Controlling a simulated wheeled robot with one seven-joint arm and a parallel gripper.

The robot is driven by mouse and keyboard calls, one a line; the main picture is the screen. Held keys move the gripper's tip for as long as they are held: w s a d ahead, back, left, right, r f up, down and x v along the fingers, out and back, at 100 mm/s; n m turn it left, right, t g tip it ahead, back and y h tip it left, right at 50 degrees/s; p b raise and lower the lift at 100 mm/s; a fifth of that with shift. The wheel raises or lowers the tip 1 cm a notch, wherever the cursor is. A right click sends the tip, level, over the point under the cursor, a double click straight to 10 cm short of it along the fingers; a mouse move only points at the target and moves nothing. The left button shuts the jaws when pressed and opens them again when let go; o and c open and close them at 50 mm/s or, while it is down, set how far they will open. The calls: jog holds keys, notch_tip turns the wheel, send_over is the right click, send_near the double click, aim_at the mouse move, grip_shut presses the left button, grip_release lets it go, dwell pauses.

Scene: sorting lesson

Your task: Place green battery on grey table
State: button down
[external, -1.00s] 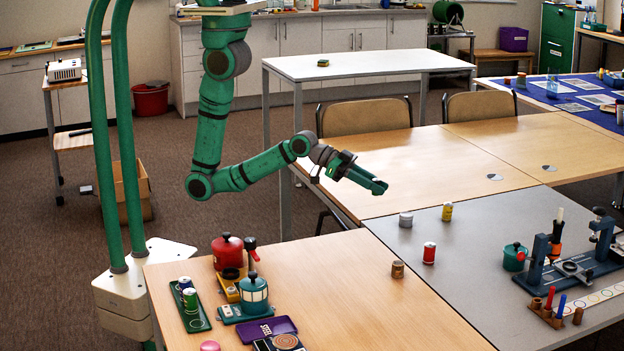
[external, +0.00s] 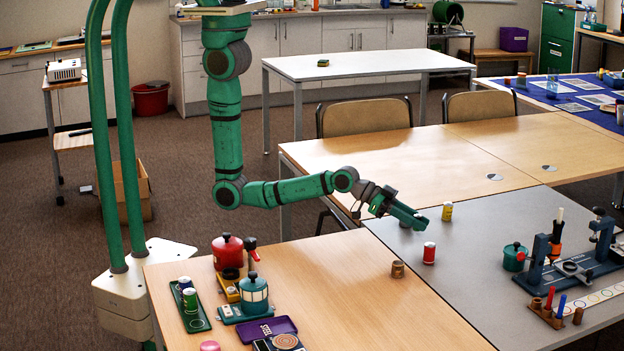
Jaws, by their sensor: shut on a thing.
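I cannot tell whether the held thing touches the table or the cylinder.
A yellow cylinder (external: 447,211), a red one (external: 429,253) and a brown one (external: 397,269) stand around my gripper. A teal pot (external: 514,257) and a blue clamp stand (external: 570,270) are at right. The grey table is clear between them.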

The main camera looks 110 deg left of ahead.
aim_at(417, 230)
jog(key=shift+f, duration=1.45)
jog(key=shift+f, duration=0.15)
jog(key=c, duration=1.6)
grip_release()
